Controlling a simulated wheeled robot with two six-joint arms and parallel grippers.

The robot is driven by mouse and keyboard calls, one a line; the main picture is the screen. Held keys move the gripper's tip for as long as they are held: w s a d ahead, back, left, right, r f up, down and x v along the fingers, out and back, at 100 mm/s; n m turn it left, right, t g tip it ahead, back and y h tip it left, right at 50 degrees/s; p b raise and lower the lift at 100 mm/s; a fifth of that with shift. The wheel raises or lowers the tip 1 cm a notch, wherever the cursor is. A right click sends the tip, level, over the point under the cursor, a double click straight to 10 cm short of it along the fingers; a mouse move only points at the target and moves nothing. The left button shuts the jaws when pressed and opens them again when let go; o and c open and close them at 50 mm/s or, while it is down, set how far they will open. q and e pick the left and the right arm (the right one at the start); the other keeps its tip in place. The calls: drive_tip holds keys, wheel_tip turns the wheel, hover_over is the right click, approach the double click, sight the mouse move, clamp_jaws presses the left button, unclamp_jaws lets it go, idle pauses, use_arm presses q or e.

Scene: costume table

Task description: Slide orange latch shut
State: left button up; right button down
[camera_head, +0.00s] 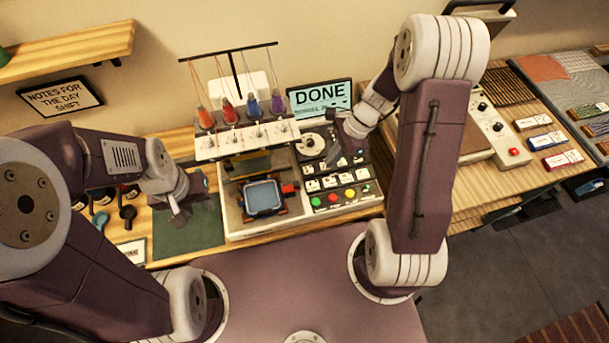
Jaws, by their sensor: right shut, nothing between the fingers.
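An embroidery machine (229,215) stands on the table with a blue square hoop (263,197) in its front bay. Small orange parts edge the hoop, and an orange-red block (289,187) sits at its right side. I cannot tell for certain which of these is the latch, or its position. My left gripper (180,212) is over the green mat, left of the machine and apart from the hoop; its finger gap is unclear. My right gripper (345,146) is shut and empty above the machine's right side, near the round dial and apart from the hoop.
A screen reading DONE (318,95) stands behind the machine. A control panel with coloured buttons (333,198) is right of the hoop. Thread cones (228,110) rise above it.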

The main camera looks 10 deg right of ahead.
approach(306, 187)
drive_tip(key=f, duration=0.1)
drive_tip(key=f+b, duration=0.1)
drive_tip(key=f, duration=0.1)
drive_tip(key=shift+d, duration=0.25)
drive_tip(key=shift+w+a+f, duration=0.15)
drive_tip(key=shift+a, duration=1.9)
use_arm(q)
drive_tip(key=shift+w+d+f, duration=0.35)
drive_tip(key=shift+w, duration=0.1)
drive_tip(key=shift+w+f, duration=0.1)
use_arm(e)
drive_tip(key=shift+f, duration=0.1)
